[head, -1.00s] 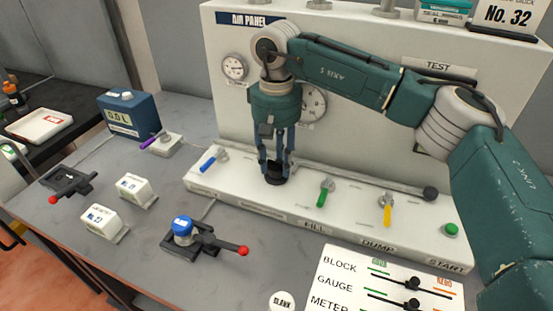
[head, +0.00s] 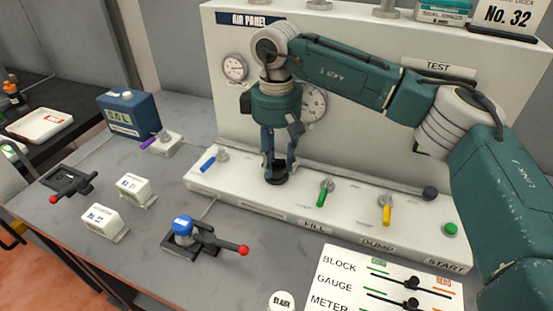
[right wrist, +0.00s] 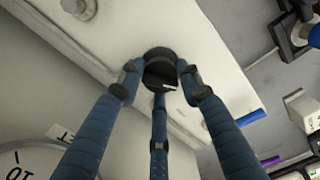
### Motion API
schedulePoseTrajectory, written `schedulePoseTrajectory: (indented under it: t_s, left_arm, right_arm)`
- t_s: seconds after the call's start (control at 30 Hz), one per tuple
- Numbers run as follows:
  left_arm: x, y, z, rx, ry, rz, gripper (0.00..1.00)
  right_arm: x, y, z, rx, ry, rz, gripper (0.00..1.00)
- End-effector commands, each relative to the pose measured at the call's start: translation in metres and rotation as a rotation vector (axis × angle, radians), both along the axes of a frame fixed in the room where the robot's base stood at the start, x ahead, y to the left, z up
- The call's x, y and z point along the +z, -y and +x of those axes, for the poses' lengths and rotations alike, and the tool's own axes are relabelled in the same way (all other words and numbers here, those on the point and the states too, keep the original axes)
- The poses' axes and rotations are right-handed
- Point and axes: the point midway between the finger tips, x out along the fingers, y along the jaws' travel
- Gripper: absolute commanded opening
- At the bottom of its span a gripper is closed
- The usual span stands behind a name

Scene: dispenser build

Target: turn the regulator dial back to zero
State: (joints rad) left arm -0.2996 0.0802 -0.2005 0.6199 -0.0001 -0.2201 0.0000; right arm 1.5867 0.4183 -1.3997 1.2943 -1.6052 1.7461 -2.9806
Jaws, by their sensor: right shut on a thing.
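The regulator dial is a black round knob (head: 276,178) on the white ledge of the air panel, between the blue-handled and green-handled valves. My right gripper (head: 278,168) points down over it and is shut on it. In the right wrist view the gripper's fingers (right wrist: 160,82) close around the black knob (right wrist: 160,58); a small pale mark shows on its dark face. Two round gauges are on the panel: a small one (head: 235,68) at the left and a larger one (head: 313,103), partly hidden behind my right gripper. My left gripper is not in view.
On the ledge are a blue-handled valve (head: 213,159), a green-handled valve (head: 325,192), a yellow-handled valve (head: 386,208) and a green button (head: 451,229). A clamp with a red-tipped lever (head: 205,241) and a white slider board (head: 345,290) are in front.

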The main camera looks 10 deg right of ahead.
Motion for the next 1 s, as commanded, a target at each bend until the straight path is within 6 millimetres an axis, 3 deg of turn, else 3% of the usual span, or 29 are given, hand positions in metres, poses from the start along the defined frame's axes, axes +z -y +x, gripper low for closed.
schedulePoseTrajectory:
  t_s: [0.47, 0.5, 0.57, 0.87, 1.0]
  left_arm:
    - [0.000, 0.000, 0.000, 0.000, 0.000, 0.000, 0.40]
    - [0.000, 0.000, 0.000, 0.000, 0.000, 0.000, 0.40]
    - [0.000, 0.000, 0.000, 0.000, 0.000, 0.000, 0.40]
    - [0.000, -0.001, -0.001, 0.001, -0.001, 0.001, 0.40]
    - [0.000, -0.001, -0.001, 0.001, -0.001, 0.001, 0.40]
  right_arm:
    - [0.003, 0.000, 0.002, 0.010, 0.007, 0.002, 0.09]
    - [0.003, 0.000, 0.002, 0.010, 0.007, 0.002, 0.43]
    - [0.002, 0.000, 0.002, 0.010, 0.006, 0.002, 0.54]
    - [0.002, 0.000, 0.001, 0.010, 0.003, 0.001, 0.54]
    - [0.017, 0.000, 0.001, 0.010, 0.005, 0.002, 0.54]
